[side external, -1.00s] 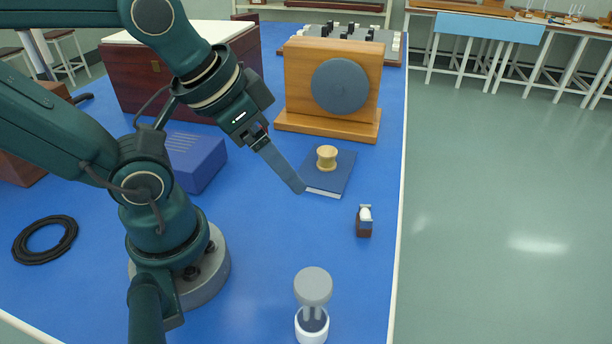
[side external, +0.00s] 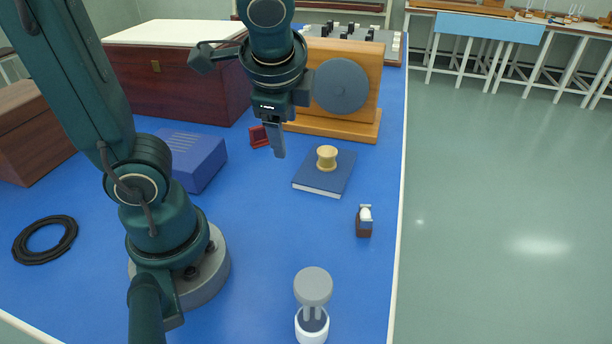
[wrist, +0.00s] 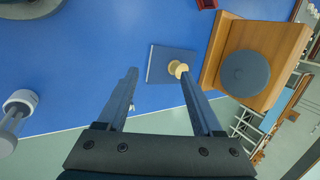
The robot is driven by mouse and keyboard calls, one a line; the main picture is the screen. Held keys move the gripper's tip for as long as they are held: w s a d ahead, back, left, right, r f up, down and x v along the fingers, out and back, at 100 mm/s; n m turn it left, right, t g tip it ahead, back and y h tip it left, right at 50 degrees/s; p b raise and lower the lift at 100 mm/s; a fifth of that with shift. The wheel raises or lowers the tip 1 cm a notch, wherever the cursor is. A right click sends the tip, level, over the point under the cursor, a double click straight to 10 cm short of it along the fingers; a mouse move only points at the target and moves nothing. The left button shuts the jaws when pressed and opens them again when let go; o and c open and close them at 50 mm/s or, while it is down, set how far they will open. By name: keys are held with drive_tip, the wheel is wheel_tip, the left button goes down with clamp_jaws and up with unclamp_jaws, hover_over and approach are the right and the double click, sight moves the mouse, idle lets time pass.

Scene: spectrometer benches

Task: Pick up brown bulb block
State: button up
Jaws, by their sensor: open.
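The brown bulb block (side external: 364,226) is a small dark brown block with a white bulb on top. It stands upright on the blue table near the right edge in the side view. In the wrist view it is mostly hidden behind the left finger, with perhaps a small pale bit showing. My gripper (side external: 274,140) is raised above the table, left of the block and farther back, fingers pointing down. In the wrist view my gripper (wrist: 158,73) shows two separated fingers with nothing held between them.
A blue book (side external: 318,185) with a yellow spool (side external: 327,158) lies between my gripper and the block. A wooden stand with a grey disc (side external: 340,86) is behind. A grey-topped white-based item (side external: 313,287) stands in front. Table around the block is clear.

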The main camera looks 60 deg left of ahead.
sight(367, 221)
drive_tip(key=w+d+f+m+t+y, duration=0.1)
drive_tip(key=w+d+f+m+y, duration=0.1)
drive_tip(key=w+f+m, duration=0.1)
drive_tip(key=w+d+f+m+t+y, duration=0.1)
drive_tip(key=w+d+f+m+y, duration=0.1)
drive_tip(key=m, duration=0.4)
drive_tip(key=w+d+f+m+t+y, duration=0.1)
drive_tip(key=w+d+f+m+y, duration=0.1)
drive_tip(key=w+d+f+m, duration=0.1)
drive_tip(key=shift+w+d+f+m, duration=0.2)
drive_tip(key=shift+w+f+m, duration=0.25)
drive_tip(key=shift+w+f, duration=0.25)
drive_tip(key=shift+w+d+f+m, duration=0.2)
drive_tip(key=shift+w+f+m, duration=0.3)
drive_tip(key=shift+w, duration=0.3)
drive_tip(key=f, duration=0.1)
drive_tip(key=s+d+f+m+t, duration=0.1)
drive_tip(key=f, duration=0.1)
drive_tip(key=d+f+m, duration=0.1)
drive_tip(key=shift+s+d+f+m, duration=0.2)
drive_tip(key=shift+s+f+m, duration=0.05)
drive_tip(key=shift+s+f, duration=0.05)
drive_tip(key=shift+x, duration=2.45)
drive_tip(key=shift+r, duration=0.15)
clamp_jaws()
